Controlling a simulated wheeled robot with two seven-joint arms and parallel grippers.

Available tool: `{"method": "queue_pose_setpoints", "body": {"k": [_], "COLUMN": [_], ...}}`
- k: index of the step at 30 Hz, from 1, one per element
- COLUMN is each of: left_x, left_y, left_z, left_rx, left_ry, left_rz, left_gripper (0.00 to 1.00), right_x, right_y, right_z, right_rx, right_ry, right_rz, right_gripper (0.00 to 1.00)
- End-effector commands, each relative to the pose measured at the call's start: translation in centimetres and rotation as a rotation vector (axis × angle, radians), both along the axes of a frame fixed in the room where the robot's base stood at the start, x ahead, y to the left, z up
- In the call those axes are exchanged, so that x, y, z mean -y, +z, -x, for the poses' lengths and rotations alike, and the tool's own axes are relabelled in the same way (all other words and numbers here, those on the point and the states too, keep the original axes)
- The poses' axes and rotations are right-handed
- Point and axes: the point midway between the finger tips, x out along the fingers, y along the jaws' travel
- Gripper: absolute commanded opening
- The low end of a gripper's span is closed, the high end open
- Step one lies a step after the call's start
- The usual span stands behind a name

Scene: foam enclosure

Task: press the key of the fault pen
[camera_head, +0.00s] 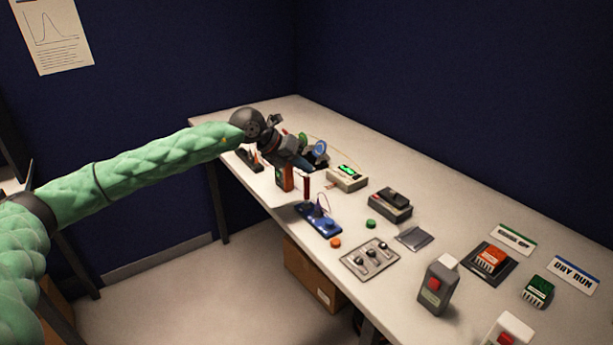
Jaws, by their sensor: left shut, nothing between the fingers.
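I cannot tell for certain which item is the fault pen. A dark red upright stick (306,187) stands just below my left gripper, by the back end of a blue board (318,221) with a thin purple wire loop. A grey handheld unit with a red key (434,284) stands near the front edge, and a white one with a red key (508,331) is partly cut off at the bottom. My left gripper (307,165) is shut and empty, pointing down and right over the table's far left part. Its fingertips are small and dark here. My right gripper is out of view.
An orange handheld meter (284,178) is close to my left gripper. Behind it are green and blue rings (319,149) and a box with a lit green display (347,178). A switch panel (370,257) and orange and green blocks lie on the white table (455,222).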

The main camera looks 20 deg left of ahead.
Motion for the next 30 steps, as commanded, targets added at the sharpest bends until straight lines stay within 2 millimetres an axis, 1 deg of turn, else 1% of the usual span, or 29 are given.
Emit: {"method": "queue_pose_setpoints", "body": {"k": [30], "left_x": [0.0], "left_y": [-0.66], "left_z": [-0.01], "left_rx": [0.0], "left_ry": [0.0], "left_rz": [0.0], "left_gripper": [0.0], "right_x": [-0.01], "right_y": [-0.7], "right_z": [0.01], "right_rx": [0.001], "right_ry": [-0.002], "right_rz": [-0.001], "right_gripper": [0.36]}}
